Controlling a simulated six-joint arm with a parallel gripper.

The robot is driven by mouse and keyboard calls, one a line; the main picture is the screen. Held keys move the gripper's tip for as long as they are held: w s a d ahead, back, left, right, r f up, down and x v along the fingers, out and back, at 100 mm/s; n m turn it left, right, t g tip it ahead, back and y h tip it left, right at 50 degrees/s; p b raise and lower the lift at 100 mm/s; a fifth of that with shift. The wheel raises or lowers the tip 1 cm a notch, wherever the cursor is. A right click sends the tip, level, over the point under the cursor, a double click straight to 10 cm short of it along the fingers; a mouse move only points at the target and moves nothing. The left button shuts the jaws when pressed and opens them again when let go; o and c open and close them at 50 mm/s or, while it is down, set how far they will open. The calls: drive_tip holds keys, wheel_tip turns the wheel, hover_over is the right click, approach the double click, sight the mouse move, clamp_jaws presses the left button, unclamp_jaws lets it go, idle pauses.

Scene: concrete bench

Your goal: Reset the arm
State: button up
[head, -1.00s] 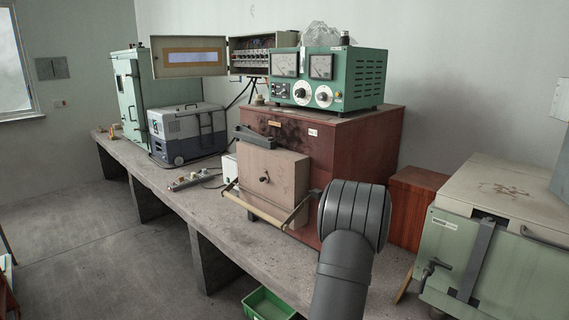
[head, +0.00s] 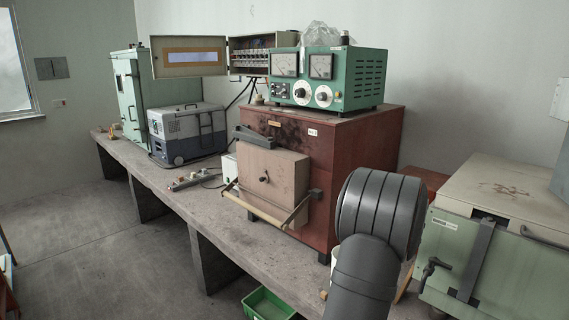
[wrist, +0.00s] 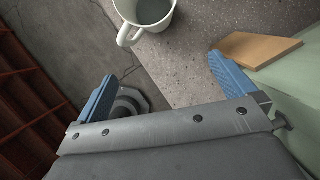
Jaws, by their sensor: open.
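My gripper (wrist: 165,90) shows in the wrist view with its two blue fingers spread wide. Nothing is held between them. A white mug (wrist: 128,14) stands on the speckled bench top just beyond the fingers, cut off by the top edge of the picture, its handle toward the lower left. It is apart from the fingers. In the head view only my dark grey arm shows, at the lower right; my gripper is hidden there.
A wooden piece (wrist: 258,48) lies beyond the right finger. In the head view, a furnace (head: 350,165) carries a green meter box (head: 365,80). A green cabinet (head: 455,250) stands at right. A cooler box (head: 187,132) is further left. Bare bench (head: 215,215) lies before the furnace.

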drive_tip(key=s+a+f+n+g+y, duration=0.1)
drive_tip(key=s+a+f+n+g, duration=0.1)
drive_tip(key=a+f+n, duration=0.4)
drive_tip(key=s+a+f+n+g+y, duration=0.1)
drive_tip(key=s+a+f+n+g, duration=0.2)
drive_tip(key=a+f+n, duration=0.3)
drive_tip(key=a+n+g, duration=0.1)
drive_tip(key=a+n, duration=0.4)
drive_tip(key=n, duration=0.1)
drive_tip(key=shift+s+a+f+n, duration=0.15)
drive_tip(key=shift+a+f+n, duration=0.05)
drive_tip(key=shift+f+n, duration=0.1)
